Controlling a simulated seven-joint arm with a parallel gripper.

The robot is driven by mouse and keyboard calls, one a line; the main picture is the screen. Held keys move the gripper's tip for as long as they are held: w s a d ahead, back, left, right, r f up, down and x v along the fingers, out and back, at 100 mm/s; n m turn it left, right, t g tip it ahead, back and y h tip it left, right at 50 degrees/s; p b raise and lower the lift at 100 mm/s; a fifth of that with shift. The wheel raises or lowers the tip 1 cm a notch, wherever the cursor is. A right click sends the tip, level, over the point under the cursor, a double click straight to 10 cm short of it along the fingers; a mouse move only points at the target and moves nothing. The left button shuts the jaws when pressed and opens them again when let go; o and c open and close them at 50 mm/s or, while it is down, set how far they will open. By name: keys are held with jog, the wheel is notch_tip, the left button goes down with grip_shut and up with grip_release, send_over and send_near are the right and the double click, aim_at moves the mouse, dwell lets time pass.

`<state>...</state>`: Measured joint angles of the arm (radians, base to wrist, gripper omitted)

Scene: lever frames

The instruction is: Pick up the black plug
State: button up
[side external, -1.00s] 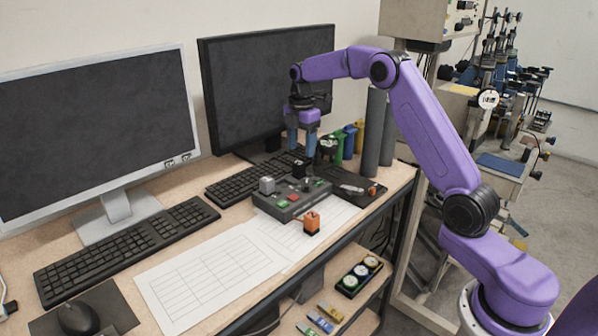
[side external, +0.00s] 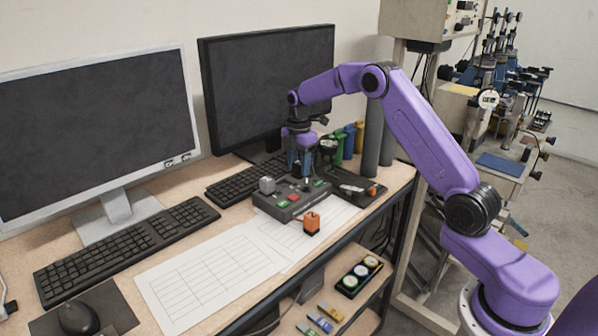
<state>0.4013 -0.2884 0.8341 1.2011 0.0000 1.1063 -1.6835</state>
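The black plug (side external: 299,171) is a small dark block at the back of the grey control box, mostly hidden by my gripper. My gripper (side external: 300,170) points straight down over it, with its blue-grey fingers around or just in front of the plug. The fingers look a little apart with something dark between them. I cannot tell whether they touch the plug. The grey control box (side external: 284,209) has red and green buttons, a grey block (side external: 267,185) at its left and a short black lever at its front.
A black tray (side external: 358,189) lies to the right. A black monitor (side external: 265,90) and keyboard (side external: 232,186) are behind. Grey cylinders (side external: 372,132) stand at the back right.

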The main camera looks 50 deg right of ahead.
jog(key=c, duration=0.6)
jog(key=shift+o, duration=0.2)
jog(key=shift+r, duration=0.1)
jog(key=shift+r, duration=0.8)
jog(key=s+a+r, duration=0.2)
jog(key=s+r, duration=1.1)
jog(key=shift+s+a+r, duration=0.15)
jog(key=shift+s+a, duration=0.05)
jog(key=shift+s, duration=0.2)
